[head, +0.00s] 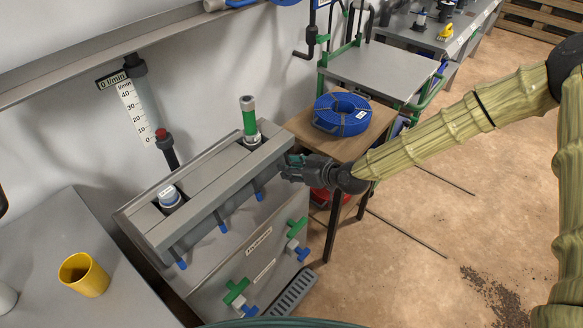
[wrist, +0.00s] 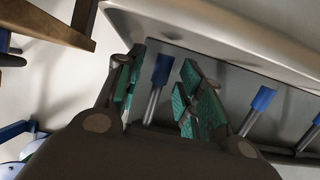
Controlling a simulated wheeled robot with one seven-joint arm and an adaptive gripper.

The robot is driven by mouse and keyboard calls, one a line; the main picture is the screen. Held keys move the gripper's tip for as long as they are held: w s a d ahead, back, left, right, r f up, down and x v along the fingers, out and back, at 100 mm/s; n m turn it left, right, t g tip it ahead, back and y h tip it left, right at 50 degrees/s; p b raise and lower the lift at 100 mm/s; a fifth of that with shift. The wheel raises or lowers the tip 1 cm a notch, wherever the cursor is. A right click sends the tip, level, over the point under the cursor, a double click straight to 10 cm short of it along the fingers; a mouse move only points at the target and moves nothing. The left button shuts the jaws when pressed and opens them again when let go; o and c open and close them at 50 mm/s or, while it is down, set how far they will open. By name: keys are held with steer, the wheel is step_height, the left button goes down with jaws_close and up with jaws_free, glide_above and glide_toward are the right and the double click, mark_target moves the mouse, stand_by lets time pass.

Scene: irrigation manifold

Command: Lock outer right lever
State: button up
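The grey manifold cabinet (head: 213,190) has a row of blue-tipped levers along its front. In the head view, three show clearly: left (head: 181,263), middle (head: 222,227) and right (head: 258,195). My gripper (head: 287,170) is at the right end of this row and hides what is between its fingers there. In the wrist view my gripper (wrist: 160,92) is open, with green pads on either side of the outer right lever (wrist: 159,75). Gaps show between the lever and both pads. Other blue-tipped levers (wrist: 262,98) stand to the right in the wrist view.
Green and blue valve handles (head: 297,228) stick out of the cabinet's lower front. A wooden side table (head: 300,122) with a blue hose coil (head: 341,114) stands close behind my gripper. A yellow cup (head: 83,274) stands on the left bench. Floor to the right is mostly clear.

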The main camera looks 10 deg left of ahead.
steer(key=v, duration=1.2)
stand_by(0.3)
steer(key=s+d+f+m+g+h+p, duration=0.1)
steer(key=s+d+f+m+g+h, duration=0.15)
steer(key=s+f, duration=0.65)
steer(key=s+d+f+m+g+h+p, duration=0.1)
steer(key=s+d+f+m+h, duration=0.2)
steer(key=s+f, duration=0.55)
steer(key=s+d+f+m+g+h, duration=0.2)
steer(key=s+d+f+m, duration=0.1)
steer(key=s+d, duration=0.4)
steer(key=s+d+f+m+g+h, duration=0.1)
steer(key=s+d+f+m+h, duration=0.2)
steer(key=s+d, duration=0.5)
steer(key=s+f+p, duration=0.1)
steer(key=s, duration=0.2)
steer(key=shift+g, duration=0.35)
